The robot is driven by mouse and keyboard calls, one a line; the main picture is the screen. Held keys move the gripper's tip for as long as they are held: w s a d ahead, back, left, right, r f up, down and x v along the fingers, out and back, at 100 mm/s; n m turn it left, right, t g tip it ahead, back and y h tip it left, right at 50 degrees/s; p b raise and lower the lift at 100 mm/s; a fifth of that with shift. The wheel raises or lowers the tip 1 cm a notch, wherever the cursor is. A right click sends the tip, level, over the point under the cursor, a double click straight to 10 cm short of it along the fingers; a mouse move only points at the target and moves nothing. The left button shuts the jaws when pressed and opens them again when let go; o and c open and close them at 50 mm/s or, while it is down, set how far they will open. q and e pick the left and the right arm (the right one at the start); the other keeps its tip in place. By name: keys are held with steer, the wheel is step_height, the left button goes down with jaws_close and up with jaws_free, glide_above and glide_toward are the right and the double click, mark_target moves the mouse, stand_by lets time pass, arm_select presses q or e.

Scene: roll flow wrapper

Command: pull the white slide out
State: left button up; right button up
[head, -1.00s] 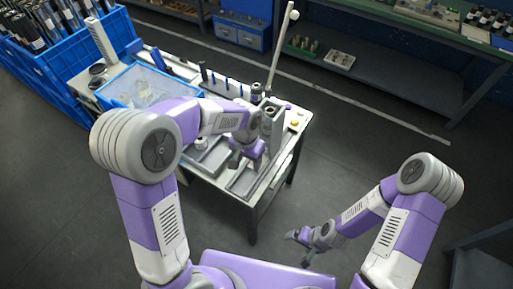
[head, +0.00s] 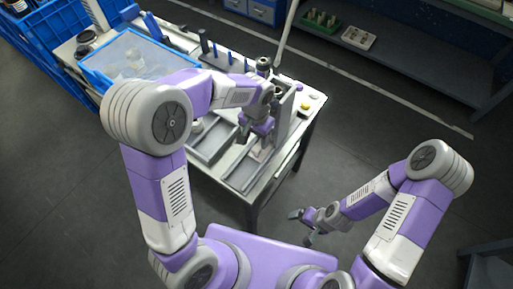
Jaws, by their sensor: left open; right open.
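The white table (head: 222,184) carries a roll-wrapper fixture with an upright grey and white block (head: 284,112). A long shallow channel (head: 247,174) runs from this block toward the table's near edge. I cannot clearly tell the white slide from the other pale parts around the channel. My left gripper (head: 253,134) is open, fingers pointing down, over the far end of the channel beside the upright block. No object shows between its fingers; whether it touches anything is unclear. My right gripper (head: 303,226) is open and empty, off the table to the right, above the floor.
A grey tray (head: 208,146) lies left of the channel. A blue-rimmed bin (head: 108,84) and blue crates (head: 35,50) stand at the left. A tall pole (head: 287,32) rises behind the fixture. A yellow button (head: 307,105) is at the right corner. Floor right of the table is clear.

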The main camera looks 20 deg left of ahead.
mark_target(256, 148)
arm_select(q)
step_height(256, 148, down, 6)
steer(key=shift+f+b, duration=0.25)
steer(key=shift+b, duration=0.8)
jaws_close()
